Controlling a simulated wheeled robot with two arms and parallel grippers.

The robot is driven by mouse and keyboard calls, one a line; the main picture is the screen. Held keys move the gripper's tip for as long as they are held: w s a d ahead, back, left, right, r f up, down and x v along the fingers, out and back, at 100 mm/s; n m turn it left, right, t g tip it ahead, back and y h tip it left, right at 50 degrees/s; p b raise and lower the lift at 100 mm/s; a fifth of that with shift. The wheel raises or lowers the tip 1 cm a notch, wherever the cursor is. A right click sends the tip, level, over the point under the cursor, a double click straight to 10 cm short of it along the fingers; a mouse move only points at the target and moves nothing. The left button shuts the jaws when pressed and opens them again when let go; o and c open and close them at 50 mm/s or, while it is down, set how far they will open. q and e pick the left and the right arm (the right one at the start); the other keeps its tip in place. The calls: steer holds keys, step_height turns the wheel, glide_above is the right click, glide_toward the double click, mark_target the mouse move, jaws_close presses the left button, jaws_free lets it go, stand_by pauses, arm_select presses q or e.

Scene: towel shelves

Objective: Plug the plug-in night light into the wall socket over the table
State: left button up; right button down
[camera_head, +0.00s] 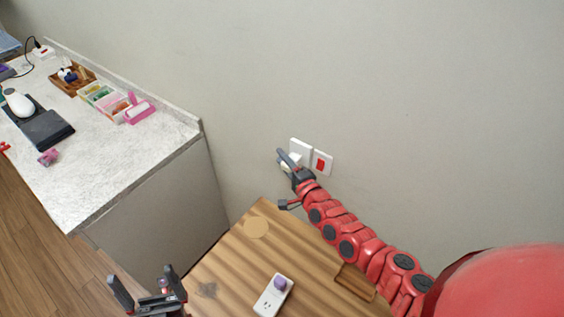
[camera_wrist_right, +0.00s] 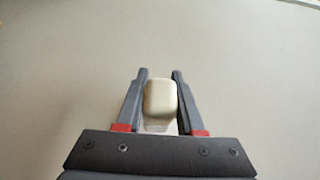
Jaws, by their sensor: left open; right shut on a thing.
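The night light (camera_wrist_right: 160,98) is a small cream rounded block. My right gripper (camera_wrist_right: 160,76) is shut on it, one finger on each side, with the wall behind. In the head view my right gripper (camera_head: 285,165) is at the wall, just left of and partly over the white wall socket (camera_head: 301,148); the night light is mostly hidden there. I cannot tell whether it touches the socket. My left gripper (camera_head: 146,287) is open and empty, low at the left of the wooden table (camera_head: 222,262).
A red switch on a white plate (camera_head: 321,163) is right beside the socket. A white power strip (camera_head: 267,303) with a purple plug (camera_head: 280,283) lies on the table. A counter (camera_head: 130,160) with trays and small items stands at the left.

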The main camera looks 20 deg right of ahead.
steer(key=shift+w+d+b, duration=0.1)
steer(key=shift+d+b, duration=0.05)
steer(key=shift+b, duration=0.2)
steer(key=shift+r, duration=0.15)
steer(key=shift+p, duration=0.65)
steer(key=shift+s, duration=0.2)
stand_by(1.0)
steer(key=shift+w+d+f+b, duration=0.1)
steer(key=shift+w+f+b, duration=0.15)
steer(key=shift+b, duration=0.45)
steer(key=shift+w+d+r+b, duration=0.2)
steer(key=shift+d+b, duration=0.1)
steer(key=shift+b, duration=0.05)
